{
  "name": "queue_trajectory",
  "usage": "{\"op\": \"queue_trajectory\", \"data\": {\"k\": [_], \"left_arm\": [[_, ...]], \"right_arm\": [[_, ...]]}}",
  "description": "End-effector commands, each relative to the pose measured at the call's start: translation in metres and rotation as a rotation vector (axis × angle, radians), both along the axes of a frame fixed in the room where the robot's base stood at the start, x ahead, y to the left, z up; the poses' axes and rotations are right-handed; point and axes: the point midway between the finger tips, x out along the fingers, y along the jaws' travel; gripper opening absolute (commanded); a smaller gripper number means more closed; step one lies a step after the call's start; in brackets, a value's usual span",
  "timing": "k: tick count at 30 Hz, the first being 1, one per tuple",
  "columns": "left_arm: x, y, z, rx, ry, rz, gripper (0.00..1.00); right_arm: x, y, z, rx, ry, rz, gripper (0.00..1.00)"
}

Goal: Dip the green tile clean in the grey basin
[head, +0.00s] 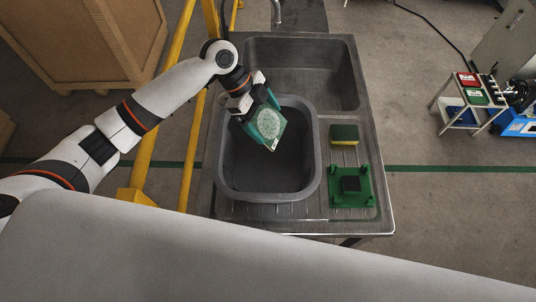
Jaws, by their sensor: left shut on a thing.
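The green tile (268,124) has a pale, speckled face and a small white mark near its lower corner. My left gripper (263,108) is shut on the tile and holds it tilted over the upper right part of the grey basin (311,181). The basin is a deep, rounded tub in the near half of the metal sink unit. I cannot tell exactly how high the tile is above the basin floor. No water surface is clearly visible in it. My right gripper is out of view.
A yellow-green sponge (344,134) and a green stand with a black block (351,187) sit on the sink's right ledge. An empty sink bowl (304,62) lies behind the basin. Yellow rails (163,100) and a wooden crate (85,45) stand left.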

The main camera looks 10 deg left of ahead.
Motion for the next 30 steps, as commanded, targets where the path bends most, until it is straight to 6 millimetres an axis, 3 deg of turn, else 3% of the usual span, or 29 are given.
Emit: {"op": "queue_trajectory", "data": {"k": [5,18,30], "left_arm": [[0.0,0.0,0.003,-0.001,-0.001,0.0,0.53],[0.001,0.0,0.04,-0.002,-0.003,0.001,0.53],[0.0,0.0,0.041,-0.001,-0.001,0.001,0.53]], "right_arm": [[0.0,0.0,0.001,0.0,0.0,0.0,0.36],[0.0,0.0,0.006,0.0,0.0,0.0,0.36],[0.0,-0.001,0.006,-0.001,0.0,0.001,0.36]]}}
